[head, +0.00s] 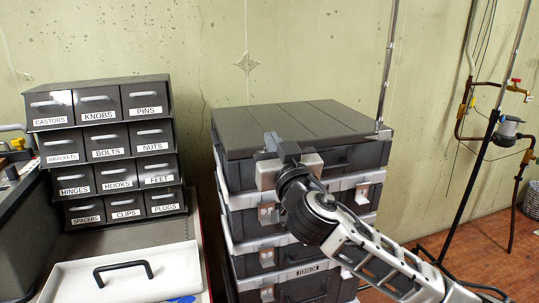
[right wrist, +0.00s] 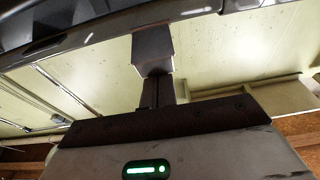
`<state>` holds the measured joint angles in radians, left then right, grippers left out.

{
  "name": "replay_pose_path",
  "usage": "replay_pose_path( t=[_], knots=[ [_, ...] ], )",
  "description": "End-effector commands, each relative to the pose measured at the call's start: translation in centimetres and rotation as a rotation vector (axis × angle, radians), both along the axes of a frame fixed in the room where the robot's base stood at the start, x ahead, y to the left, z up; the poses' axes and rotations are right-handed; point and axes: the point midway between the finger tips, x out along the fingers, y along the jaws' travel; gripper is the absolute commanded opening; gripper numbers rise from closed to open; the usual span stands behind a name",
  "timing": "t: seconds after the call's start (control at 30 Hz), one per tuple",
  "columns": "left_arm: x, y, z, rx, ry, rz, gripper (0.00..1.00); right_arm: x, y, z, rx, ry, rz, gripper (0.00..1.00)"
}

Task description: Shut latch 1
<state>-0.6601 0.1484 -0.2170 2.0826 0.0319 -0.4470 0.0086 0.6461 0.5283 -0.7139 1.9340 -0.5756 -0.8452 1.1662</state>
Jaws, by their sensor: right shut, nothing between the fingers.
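A stack of dark cases with grey rims stands in the middle of the head view, its closed top case (head: 345,158) under a ribbed lid (head: 300,128). Metal latches show on the lower cases' fronts, such as an upper left latch (head: 268,215) and an upper right latch (head: 362,193). No number shows, so I cannot tell which is latch 1. My right gripper (head: 281,146) is shut and empty in front of the top case's left part, hiding what lies behind it. In the right wrist view its closed fingers (right wrist: 154,52) are close below a dark edge; contact is unclear.
A labelled drawer cabinet (head: 108,142) stands at the left, behind a white tray or lid with a black handle (head: 122,268). A pipe stand (head: 487,150) is at the right. A thin upright rod (head: 389,65) rises by the stack's right corner.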

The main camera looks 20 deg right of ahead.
Motion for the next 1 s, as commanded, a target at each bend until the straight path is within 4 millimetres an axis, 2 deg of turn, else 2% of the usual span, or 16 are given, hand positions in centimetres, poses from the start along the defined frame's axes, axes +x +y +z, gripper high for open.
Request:
replay_pose_path(
  t=[0.03,0.6,0.83,1.0],
  knots=[
    [0.0,-0.1,-0.4,-0.004,0.0,0.002,0.0,0.1,0.0,-0.9,0.001,0.008,0.0,0.0],
    [-0.1,-0.6,-1.5,-0.053,-0.011,0.01,0.0,0.2,0.0,-4.1,0.0,0.017,-0.002,0.0],
    [0.0,-0.7,-2.0,-0.07,-0.014,0.013,0.0,0.1,0.0,-4.9,0.0,0.01,-0.002,0.0],
    [-0.1,-0.7,-1.4,-0.073,-0.018,0.014,0.0,0.1,0.0,-4.5,0.0,0.007,-0.001,0.0]
  ],
)
